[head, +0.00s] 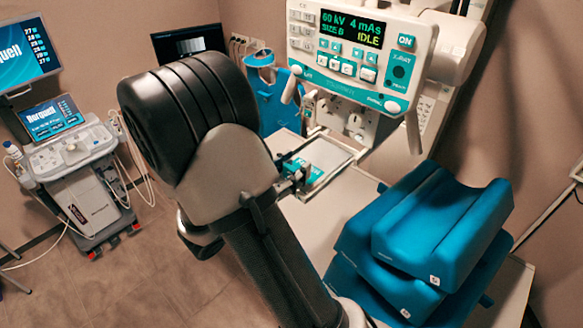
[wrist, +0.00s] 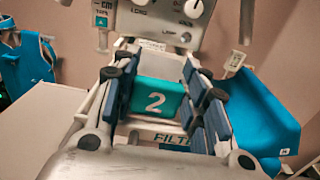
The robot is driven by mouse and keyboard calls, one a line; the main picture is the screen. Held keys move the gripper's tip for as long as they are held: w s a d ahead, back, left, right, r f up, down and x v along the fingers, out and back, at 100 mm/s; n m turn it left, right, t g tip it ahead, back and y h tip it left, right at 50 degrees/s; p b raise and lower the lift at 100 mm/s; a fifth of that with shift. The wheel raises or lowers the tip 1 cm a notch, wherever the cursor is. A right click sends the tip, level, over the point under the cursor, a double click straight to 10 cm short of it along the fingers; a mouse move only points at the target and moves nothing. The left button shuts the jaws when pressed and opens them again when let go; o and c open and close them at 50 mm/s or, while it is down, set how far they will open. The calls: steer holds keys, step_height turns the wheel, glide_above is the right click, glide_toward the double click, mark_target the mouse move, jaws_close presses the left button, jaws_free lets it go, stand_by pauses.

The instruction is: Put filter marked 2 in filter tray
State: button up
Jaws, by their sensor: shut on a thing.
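The teal filter marked 2 (wrist: 157,98) is between the blue-padded fingers of my gripper (wrist: 158,85) in the wrist view, its number facing the camera. My gripper is shut on it. In the head view my gripper (head: 298,178) is beside the teal filter (head: 315,176), at the pale filter tray (head: 338,152) below the control panel. In the wrist view a label reading "FILT..." (wrist: 172,138) shows just below the filter, partly hidden by my gripper. I cannot tell whether the filter touches the tray.
A control panel (head: 352,55) reading IDLE hangs above the tray. Stacked blue cushions (head: 430,235) stand at the right. A blue holder (head: 275,100) is behind my arm. A wheeled cart (head: 75,165) with screens stands at the left. Some pale tabletop (head: 325,225) is bare.

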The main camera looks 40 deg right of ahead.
steer(key=shift+f, duration=0.2)
steer(key=o, duration=1.1)
steer(key=shift+r, duration=0.15)
